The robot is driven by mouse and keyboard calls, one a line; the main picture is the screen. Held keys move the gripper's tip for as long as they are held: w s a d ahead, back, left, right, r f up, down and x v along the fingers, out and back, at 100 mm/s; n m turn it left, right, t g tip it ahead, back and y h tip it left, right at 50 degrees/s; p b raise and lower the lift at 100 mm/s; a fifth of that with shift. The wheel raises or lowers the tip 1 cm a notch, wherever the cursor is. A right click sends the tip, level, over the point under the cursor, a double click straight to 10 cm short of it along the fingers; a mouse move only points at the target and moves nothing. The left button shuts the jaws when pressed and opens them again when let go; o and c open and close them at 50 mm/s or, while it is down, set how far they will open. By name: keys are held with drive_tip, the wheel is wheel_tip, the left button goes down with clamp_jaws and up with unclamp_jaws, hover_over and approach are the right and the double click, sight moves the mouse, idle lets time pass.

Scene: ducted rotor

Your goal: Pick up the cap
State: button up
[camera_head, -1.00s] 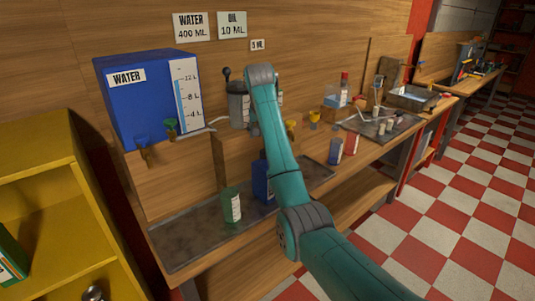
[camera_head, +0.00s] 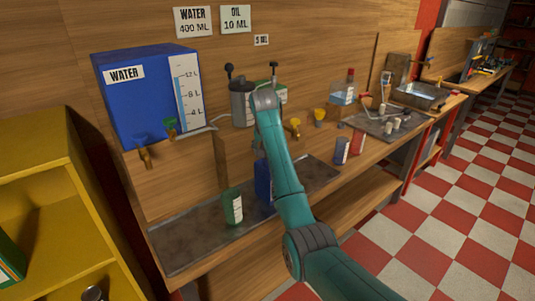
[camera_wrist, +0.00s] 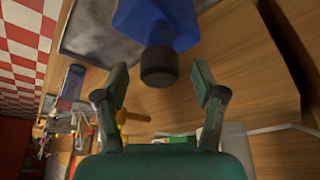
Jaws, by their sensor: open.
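A dark, ribbed round cap (camera_wrist: 158,67) sits on the neck of a blue bottle (camera_wrist: 160,22) in the wrist view. My gripper (camera_wrist: 160,76) is open there, with one finger on each side of the cap and visible gaps between. Nothing is held. In the head view the blue bottle (camera_head: 263,182) stands on the grey tray, partly behind my arm. The cap and my gripper are hidden behind my arm in that view.
A green can (camera_head: 232,206) stands on the grey tray (camera_head: 185,240), left of the bottle. A blue water tank (camera_head: 140,95) with taps is at the left. A dark blue can (camera_head: 341,150) and a red can (camera_head: 358,142) stand to the right. A yellow shelf (camera_head: 50,200) is nearby.

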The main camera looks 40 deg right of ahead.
drive_tip(key=c, duration=0.8)
